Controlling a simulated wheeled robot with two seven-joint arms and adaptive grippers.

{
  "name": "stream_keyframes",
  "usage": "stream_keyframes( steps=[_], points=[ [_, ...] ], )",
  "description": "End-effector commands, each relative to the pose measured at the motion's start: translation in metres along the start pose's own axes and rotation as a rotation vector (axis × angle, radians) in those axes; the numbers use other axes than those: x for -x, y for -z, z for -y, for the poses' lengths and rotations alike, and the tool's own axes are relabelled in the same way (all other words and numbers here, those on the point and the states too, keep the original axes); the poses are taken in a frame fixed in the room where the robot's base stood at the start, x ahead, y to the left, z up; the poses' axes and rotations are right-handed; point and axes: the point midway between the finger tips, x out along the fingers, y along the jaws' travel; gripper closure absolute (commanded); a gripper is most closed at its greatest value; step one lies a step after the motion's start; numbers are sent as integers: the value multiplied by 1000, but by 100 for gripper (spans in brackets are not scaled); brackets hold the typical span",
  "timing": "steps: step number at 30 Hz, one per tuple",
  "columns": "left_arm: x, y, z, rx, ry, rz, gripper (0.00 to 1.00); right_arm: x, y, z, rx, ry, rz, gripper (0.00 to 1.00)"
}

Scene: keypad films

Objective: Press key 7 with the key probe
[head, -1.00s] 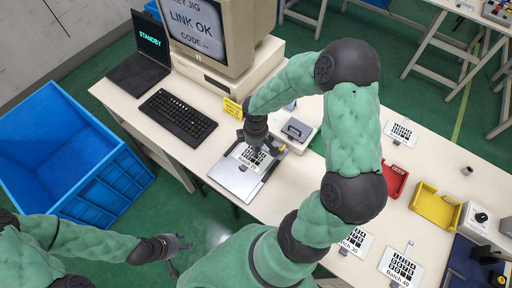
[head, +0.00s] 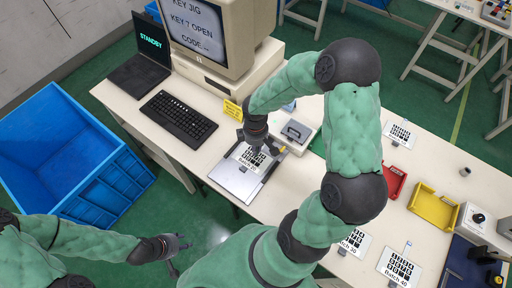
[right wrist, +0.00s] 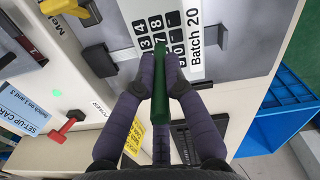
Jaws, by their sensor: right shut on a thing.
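The Batch 20 keypad film (head: 249,157) lies on the grey metal plate of the key jig (head: 228,180); its black keys and label (right wrist: 195,40) also show in the right wrist view. My right gripper (head: 257,140) is over the film. In the right wrist view its fingers (right wrist: 160,70) are shut on the green key probe (right wrist: 158,105). The probe's far end lies over the key block and hides part of it. I cannot tell exactly which key it touches. My left gripper (head: 178,253) is open and empty, off the table's front edge.
The monitor (head: 200,30) reads "KEY 7 OPEN" and "CODE --". A keyboard (head: 178,117) and a laptop (head: 142,60) stand left of the jig. A grey box (head: 298,132) is just right of it. Red and yellow trays (head: 435,207) and other films lie further right.

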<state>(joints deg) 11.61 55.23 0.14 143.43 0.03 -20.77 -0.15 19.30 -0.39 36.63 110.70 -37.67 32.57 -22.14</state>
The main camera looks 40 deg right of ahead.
Motion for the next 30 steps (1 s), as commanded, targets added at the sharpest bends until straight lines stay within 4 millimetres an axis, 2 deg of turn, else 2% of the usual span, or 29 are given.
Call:
stream_keyframes(
  steps=[1,18,30],
  points=[
    [6,0,-2,0,0,0,60,6,0,0,0,0,0,100],
    [34,-1,-12,0,0,0,60,43,0,0,-1,0,0,100],
    [34,-1,-12,0,0,0,60,43,0,0,0,0,0,100]
  ],
)
